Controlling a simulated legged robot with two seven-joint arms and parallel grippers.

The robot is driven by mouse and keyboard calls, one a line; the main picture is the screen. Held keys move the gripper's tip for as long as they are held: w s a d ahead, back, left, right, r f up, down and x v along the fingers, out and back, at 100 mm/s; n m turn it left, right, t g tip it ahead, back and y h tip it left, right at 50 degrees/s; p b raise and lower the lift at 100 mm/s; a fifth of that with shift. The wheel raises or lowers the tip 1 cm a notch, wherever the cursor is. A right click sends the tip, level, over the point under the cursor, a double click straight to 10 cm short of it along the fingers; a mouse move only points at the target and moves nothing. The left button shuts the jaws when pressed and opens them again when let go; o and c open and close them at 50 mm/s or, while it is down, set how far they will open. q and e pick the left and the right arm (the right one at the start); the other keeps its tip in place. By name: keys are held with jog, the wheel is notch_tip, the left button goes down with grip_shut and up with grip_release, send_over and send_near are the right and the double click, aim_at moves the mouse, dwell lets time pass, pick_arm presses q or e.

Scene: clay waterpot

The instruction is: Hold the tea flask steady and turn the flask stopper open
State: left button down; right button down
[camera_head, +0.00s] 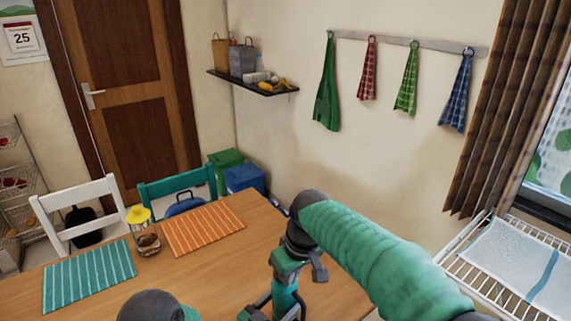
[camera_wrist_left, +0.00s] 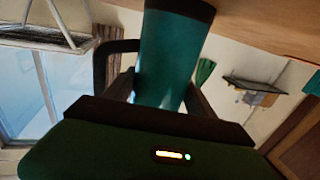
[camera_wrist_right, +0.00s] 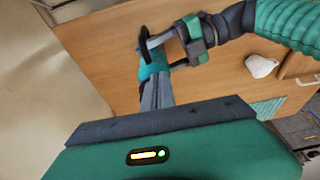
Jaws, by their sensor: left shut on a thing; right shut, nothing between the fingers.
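The tea flask (camera_head: 285,299) is teal with a dark handle, low in the middle of the head view over the wooden table. In the left wrist view the flask (camera_wrist_left: 170,58) stands between the fingers of my left gripper (camera_wrist_left: 158,94), which is shut on it. The dark handle (camera_wrist_left: 101,62) is beside it. My right gripper (camera_head: 284,274) points down just above the flask. In the right wrist view its fingers (camera_wrist_right: 158,88) are shut with nothing between them, close to the flask (camera_wrist_right: 153,66). The stopper is hidden; I cannot tell whether the fingers touch it.
The table (camera_head: 223,262) bears an orange striped mat (camera_head: 205,226), a teal striped mat (camera_head: 88,275), a glass jar (camera_head: 147,244) and a yellow-topped item (camera_head: 138,215). Chairs stand at its far side. A wire rack (camera_head: 490,283) is at the right.

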jog(key=shift+w+a, duration=0.15)
jog(key=shift+w, duration=0.45)
dwell(0.7)
jog(key=shift+d, duration=0.25)
dwell(0.4)
jog(key=shift+w+d, duration=0.15)
jog(key=shift+d, duration=0.1)
jog(key=shift+w+d, duration=0.55)
dwell(0.3)
jog(key=w+v, duration=0.1)
jog(key=v, duration=0.5)
